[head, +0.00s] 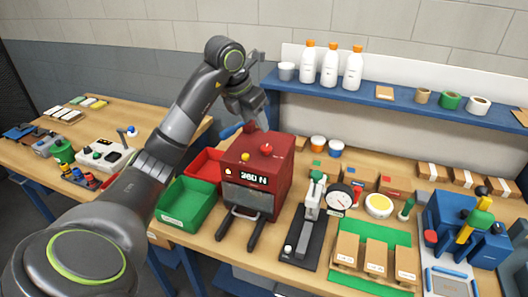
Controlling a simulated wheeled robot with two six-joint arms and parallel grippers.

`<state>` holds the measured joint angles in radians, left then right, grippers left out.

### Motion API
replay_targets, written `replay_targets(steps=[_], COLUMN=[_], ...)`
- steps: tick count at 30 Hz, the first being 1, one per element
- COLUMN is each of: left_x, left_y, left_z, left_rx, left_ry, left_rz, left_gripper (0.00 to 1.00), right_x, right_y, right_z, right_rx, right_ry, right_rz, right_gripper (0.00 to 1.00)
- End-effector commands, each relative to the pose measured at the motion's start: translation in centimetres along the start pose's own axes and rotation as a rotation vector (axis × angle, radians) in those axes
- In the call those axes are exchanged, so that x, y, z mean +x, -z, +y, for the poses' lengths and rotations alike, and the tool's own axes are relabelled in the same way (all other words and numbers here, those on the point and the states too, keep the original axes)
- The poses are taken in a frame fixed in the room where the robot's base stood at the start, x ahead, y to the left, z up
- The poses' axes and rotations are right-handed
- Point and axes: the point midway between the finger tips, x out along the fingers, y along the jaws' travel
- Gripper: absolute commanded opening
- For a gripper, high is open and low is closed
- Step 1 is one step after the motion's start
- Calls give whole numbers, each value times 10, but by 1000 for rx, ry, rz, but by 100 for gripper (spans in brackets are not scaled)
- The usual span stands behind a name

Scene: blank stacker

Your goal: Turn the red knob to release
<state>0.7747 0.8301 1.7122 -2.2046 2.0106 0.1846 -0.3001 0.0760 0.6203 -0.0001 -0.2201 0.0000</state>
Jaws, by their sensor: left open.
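The red machine (257,181) stands on the wooden bench, with a lit display (246,176) that reads about 360 N. A round red knob (267,148) sits on its top, right of a small yellow button (245,157). Another small reddish part (250,127) shows at the machine's back top edge; its shape is unclear. My left gripper (256,113) is open, pointing down above the back of the machine, apart from the red knob on top. Its fingertips are small and partly dark in the view. My right gripper is out of view.
A green bin (186,205) and a red bin (204,165) stand left of the machine. A black press-like stand (304,235) and a dial gauge (340,197) stand to its right. A blue shelf (400,97) with white bottles (330,65) runs behind.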

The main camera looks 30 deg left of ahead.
Motion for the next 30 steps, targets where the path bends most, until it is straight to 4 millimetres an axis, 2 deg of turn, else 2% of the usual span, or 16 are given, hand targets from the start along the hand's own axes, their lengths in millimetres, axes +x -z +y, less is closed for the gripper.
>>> replay_targets(steps=[1,11,12,13,18,21,30], left_x=[12,58,60,65,91,100,108], left_y=[2,2,0,-1,-1,-1,0], left_z=[0,-1,-1,-1,-1,0,0], left_rx=[0,-1,-1,-1,-1,-1,0], left_ry=[2,2,4,5,4,2,0], left_rz=[0,1,5,4,2,1,0], left_gripper=[52,52,52,52,52,52,52], right_x=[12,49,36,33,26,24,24], right_y=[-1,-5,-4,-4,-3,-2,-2], right_z=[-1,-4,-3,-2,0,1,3], right_rx=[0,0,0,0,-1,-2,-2], right_ry=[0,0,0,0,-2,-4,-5], right_rz=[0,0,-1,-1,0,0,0], right_gripper=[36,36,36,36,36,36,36])
